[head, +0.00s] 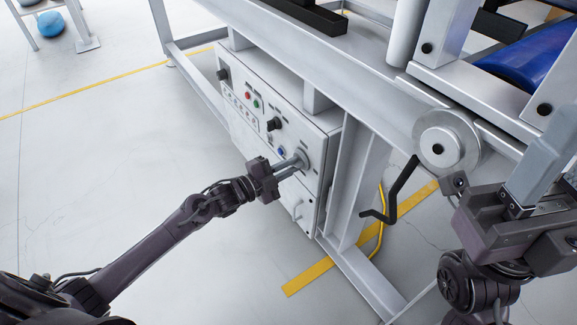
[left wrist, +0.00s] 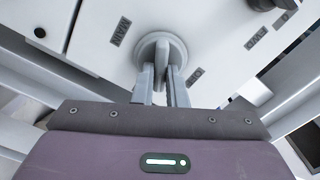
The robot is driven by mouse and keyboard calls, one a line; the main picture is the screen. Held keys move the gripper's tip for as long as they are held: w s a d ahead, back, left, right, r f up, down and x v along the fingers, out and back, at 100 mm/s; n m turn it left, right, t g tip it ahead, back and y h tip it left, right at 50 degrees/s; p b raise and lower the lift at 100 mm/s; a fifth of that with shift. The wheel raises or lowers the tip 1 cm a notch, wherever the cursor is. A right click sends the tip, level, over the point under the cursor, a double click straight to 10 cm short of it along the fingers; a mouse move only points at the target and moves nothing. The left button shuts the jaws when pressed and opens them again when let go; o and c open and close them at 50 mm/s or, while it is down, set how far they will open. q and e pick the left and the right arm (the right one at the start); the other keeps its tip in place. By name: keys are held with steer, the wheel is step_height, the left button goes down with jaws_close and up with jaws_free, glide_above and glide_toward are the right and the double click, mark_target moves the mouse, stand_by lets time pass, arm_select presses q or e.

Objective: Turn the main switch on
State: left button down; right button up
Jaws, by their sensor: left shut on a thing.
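The main switch is a grey round rotary knob (left wrist: 163,52) with a raised grip bar, on the front of the white control box (head: 288,118). A MAIN label is beside it in the left wrist view, and a second, partly hidden label is on its other side. My left gripper (head: 299,161) reaches the knob at the box's right side in the head view. Its two grey fingers (left wrist: 160,85) are shut on the knob's grip bar. My right gripper (head: 545,155) is at the right edge, away from the box; its finger opening is unclear.
The box also carries a red button (head: 248,96), a green button (head: 256,104), a black knob (head: 273,124) and a blue button (head: 282,151). A white machine frame (head: 350,185) surrounds it. A black crank handle (head: 399,190) stands between box and right gripper.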

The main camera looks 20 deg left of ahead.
arm_select(q)
steer(key=shift+f+m+b, duration=0.15)
steer(key=shift+m, duration=1.25)
steer(key=shift+f+m+b, duration=0.1)
steer(key=shift+m+b, duration=0.05)
steer(key=shift+m, duration=1.25)
steer(key=c, duration=1.5)
jaws_free()
steer(key=shift+o, duration=0.2)
steer(key=p+v, duration=0.2)
steer(key=v, duration=0.6)
steer(key=shift+p, duration=0.35)
